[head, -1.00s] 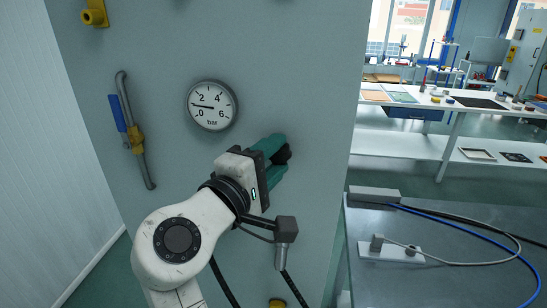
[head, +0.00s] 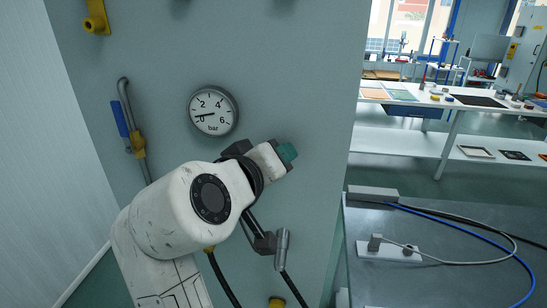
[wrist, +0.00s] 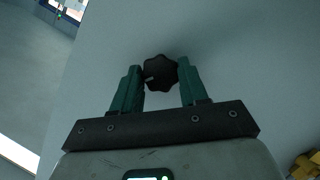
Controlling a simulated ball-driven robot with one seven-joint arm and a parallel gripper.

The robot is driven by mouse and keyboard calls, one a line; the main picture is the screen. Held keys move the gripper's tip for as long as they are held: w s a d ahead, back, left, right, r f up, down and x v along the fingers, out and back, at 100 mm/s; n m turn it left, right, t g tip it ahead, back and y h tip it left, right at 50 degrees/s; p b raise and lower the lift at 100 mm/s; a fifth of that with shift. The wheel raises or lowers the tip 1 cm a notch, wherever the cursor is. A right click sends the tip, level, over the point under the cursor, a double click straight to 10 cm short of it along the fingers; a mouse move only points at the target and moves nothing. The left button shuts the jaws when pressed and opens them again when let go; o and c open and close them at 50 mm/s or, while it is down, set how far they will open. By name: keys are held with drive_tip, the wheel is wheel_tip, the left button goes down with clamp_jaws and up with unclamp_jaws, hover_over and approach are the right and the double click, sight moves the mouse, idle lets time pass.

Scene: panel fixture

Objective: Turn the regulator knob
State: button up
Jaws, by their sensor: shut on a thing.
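The regulator knob (wrist: 160,74) is black and lobed, with a pale mark on its left side in the wrist view. It sits on the grey panel (head: 160,50). My gripper (wrist: 161,76) has its green fingers on either side of the knob and is shut on it. In the head view my gripper (head: 287,152) reaches the panel right of and below the gauge, and its body hides the knob. The round pressure gauge (head: 214,112), marked in bar, has its needle pointing left, close to 0.
A pipe with a blue lever (head: 118,116) and yellow fitting (head: 138,145) is left of my arm. A yellow fitting (head: 96,18) is at top left. A metal table (head: 440,255) with cables stands right of the panel. A white workbench (head: 470,103) is behind.

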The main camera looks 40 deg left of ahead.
drive_tip(key=m+g+y, duration=0.1)
drive_tip(key=m, duration=0.1)
drive_tip(key=m+g+y, duration=0.1)
drive_tip(key=m, duration=0.1)
drive_tip(key=m+g+y, duration=0.1)
drive_tip(key=m, duration=0.2)
drive_tip(key=shift+w+d+f+y+p, duration=0.2)
drive_tip(key=shift+d+y+p, duration=0.1)
drive_tip(key=shift+y, duration=0.1)
drive_tip(key=shift+m, duration=0.3)
idle(0.4)
drive_tip(key=o, duration=1.1)
drive_tip(key=shift+r, duration=0.1)
drive_tip(key=shift+c, duration=0.2)
drive_tip(key=shift+s+r, duration=0.1)
drive_tip(key=shift+s, duration=0.05)
drive_tip(key=b+v, duration=0.1)
drive_tip(key=v, duration=0.9)
drive_tip(key=shift+d, duration=0.3)
drive_tip(key=shift+s, duration=0.15)
